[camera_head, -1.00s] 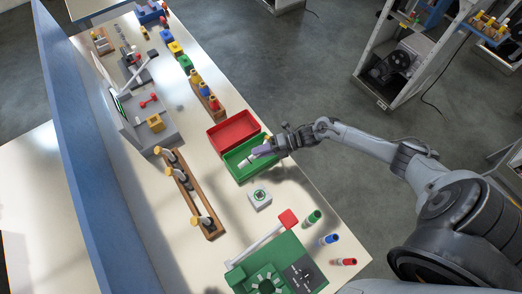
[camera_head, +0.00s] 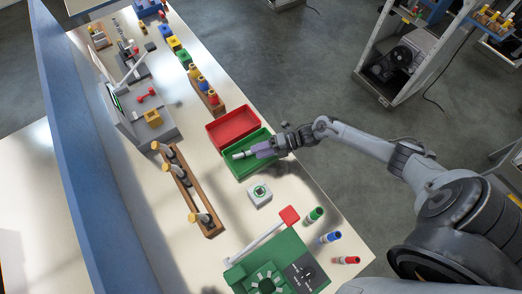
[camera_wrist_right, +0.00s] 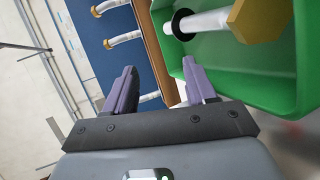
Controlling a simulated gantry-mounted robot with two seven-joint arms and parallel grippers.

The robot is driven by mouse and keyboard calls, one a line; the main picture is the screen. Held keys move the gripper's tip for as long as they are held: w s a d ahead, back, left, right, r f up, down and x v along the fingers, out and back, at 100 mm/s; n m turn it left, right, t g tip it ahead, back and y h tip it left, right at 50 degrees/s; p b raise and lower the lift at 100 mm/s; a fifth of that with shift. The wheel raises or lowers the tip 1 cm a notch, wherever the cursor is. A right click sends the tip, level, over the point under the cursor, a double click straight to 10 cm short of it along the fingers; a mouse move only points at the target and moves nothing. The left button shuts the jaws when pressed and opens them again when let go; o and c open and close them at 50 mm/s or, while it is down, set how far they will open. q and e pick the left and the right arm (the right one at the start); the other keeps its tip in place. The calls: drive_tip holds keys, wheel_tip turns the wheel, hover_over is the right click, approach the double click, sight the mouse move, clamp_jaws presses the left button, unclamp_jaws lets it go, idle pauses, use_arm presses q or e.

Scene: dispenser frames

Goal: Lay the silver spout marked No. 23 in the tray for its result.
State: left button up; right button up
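The green tray (camera_head: 233,172) stands on the bench below the red tray, and its wall fills the right of the wrist view (camera_wrist_right: 232,80). A silver spout (camera_head: 240,155) with a black ring and a gold hexagonal head lies in it; the wrist view also shows it (camera_wrist_right: 208,20). No number can be read on it. My right gripper (camera_head: 263,151) reaches over the tray's right side. In the wrist view its purple fingers (camera_wrist_right: 160,78) stand apart with nothing between them, and the spout is beyond the right finger. My left gripper is out of view.
A red tray (camera_head: 232,127) adjoins the green one. A wooden rack (camera_head: 184,184) holds several gold-capped spouts. Bare bench lies between rack and trays.

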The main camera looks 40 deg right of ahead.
drive_tip(key=shift+s+d+r, duration=0.1)
drive_tip(key=shift+s+d, duration=0.25)
drive_tip(key=shift+d, duration=0.1)
drive_tip(key=b+v, duration=0.1)
drive_tip(key=v, duration=0.8)
drive_tip(key=shift+d+r, duration=0.2)
drive_tip(key=shift+d, duration=0.1)
drive_tip(key=shift+s, duration=0.1)
